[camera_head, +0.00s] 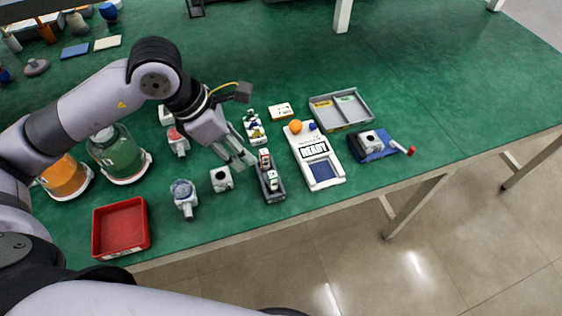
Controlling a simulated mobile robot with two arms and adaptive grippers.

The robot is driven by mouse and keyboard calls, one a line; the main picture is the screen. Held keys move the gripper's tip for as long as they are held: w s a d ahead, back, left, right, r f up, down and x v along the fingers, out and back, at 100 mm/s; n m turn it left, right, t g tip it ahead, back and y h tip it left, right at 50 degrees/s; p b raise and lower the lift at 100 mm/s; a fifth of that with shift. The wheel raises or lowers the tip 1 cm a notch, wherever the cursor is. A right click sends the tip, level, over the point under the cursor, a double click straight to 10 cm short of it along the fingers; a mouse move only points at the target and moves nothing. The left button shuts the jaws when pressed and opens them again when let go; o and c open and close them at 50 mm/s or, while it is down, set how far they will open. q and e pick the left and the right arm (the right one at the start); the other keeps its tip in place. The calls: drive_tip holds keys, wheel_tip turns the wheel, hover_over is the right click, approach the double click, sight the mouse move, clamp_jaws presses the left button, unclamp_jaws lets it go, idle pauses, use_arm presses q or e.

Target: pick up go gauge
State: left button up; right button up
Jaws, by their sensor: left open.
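I cannot tell for certain which piece is the go gauge. A narrow dark holder (274,195) near the table's middle carries small white pieces, one with red on it (265,157); they may be the gauges, but their labels are too small to read. My left gripper (245,163) is open and points down just left of this holder, apart from its pieces as far as I can see. Nothing shows between its fingers. My right gripper is not in view.
A white READY panel (329,174) stands right of the holder, with a grey divided tray (371,121) and a blue-based crank device (370,153) beyond. A white block (221,179), a round-dialled part (184,197) and a red bin (96,235) lie left. The right side of the green table is clear.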

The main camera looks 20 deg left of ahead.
use_arm(q)
drive_tip(key=p, duration=0.2)
approach(268, 176)
wheel_tip(268, 176, down, 2)
drive_tip(key=x, duration=0.4)
drive_tip(key=shift+s+d+r, duration=0.1)
drive_tip(key=shift+d, duration=0.1)
drive_tip(key=shift+d+f, duration=0.2)
drive_tip(key=shift+f, duration=0.45)
drive_tip(key=shift+f+p, duration=0.1)
drive_tip(key=shift+p, duration=0.25)
drive_tip(key=f, duration=0.1)
drive_tip(key=w+d+f+p, duration=0.1)
drive_tip(key=w+d+f, duration=0.1)
drive_tip(key=shift+f+p, duration=0.35)
drive_tip(key=shift+f, duration=0.35)
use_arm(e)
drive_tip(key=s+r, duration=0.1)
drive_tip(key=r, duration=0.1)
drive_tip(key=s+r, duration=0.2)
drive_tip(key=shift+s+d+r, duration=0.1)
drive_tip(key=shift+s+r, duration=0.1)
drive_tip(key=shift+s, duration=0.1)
use_arm(q)
drive_tip(key=shift+c, duration=0.3)
